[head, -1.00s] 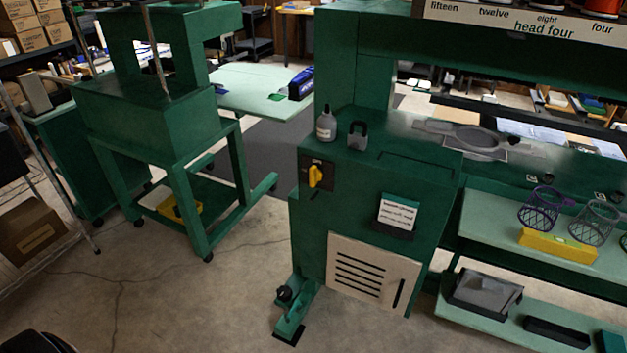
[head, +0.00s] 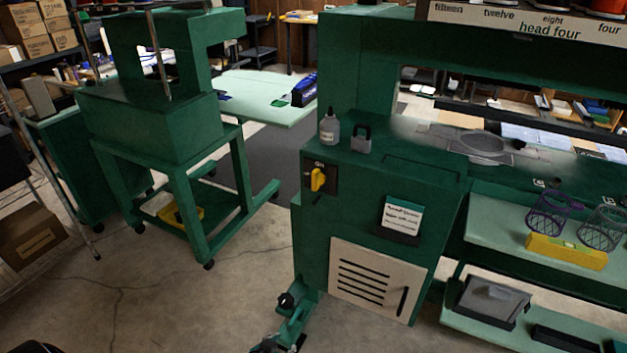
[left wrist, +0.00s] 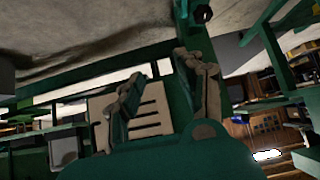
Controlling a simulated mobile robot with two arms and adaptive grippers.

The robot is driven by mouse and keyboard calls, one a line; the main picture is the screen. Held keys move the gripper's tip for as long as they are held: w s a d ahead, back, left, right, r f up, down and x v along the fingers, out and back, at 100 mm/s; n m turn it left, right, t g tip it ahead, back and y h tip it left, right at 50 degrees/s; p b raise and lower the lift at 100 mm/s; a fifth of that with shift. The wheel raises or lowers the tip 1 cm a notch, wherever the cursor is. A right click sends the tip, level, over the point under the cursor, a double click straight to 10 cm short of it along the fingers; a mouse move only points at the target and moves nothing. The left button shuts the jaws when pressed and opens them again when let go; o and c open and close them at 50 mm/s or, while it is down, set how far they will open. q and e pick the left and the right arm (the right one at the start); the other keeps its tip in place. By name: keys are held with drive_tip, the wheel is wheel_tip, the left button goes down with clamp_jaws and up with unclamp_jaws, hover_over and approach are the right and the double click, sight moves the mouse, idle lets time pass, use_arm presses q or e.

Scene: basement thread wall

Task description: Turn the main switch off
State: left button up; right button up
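The main switch is a yellow rotary handle (head: 318,180) on a dark plate, on the front of the green machine cabinet (head: 312,232). The handle stands about upright, below a label that reads "ON". My left gripper (head: 278,344) just enters at the bottom edge of the head view, well below the switch, in front of the cabinet's foot. In the left wrist view its two fingers (left wrist: 160,68) are spread apart with nothing between them. The slotted vent panel (left wrist: 152,108) shows behind them. The switch is not discernible there. My right gripper is not in view.
A card (head: 401,217) is on the front, right of the switch. A green stand (head: 180,185) is at left. Bare floor (head: 150,310) lies between.

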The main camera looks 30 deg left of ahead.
use_arm(q)
drive_tip(key=w+a+r+t, duration=0.1)
drive_tip(key=w+r+t, duration=0.15)
drive_tip(key=r, duration=0.55)
drive_tip(key=w+a+r+t, duration=0.1)
drive_tip(key=w+r, duration=0.3)
drive_tip(key=r, duration=0.4)
drive_tip(key=t+b, duration=0.2)
drive_tip(key=t, duration=0.3)
approach(314, 175)
drive_tip(key=w+p, duration=0.2)
drive_tip(key=w, duration=0.8)
drive_tip(key=shift+a+f, duration=0.1)
drive_tip(key=shift+c, duration=0.3)
drive_tip(key=shift+s, duration=0.1)
clamp_jaws()
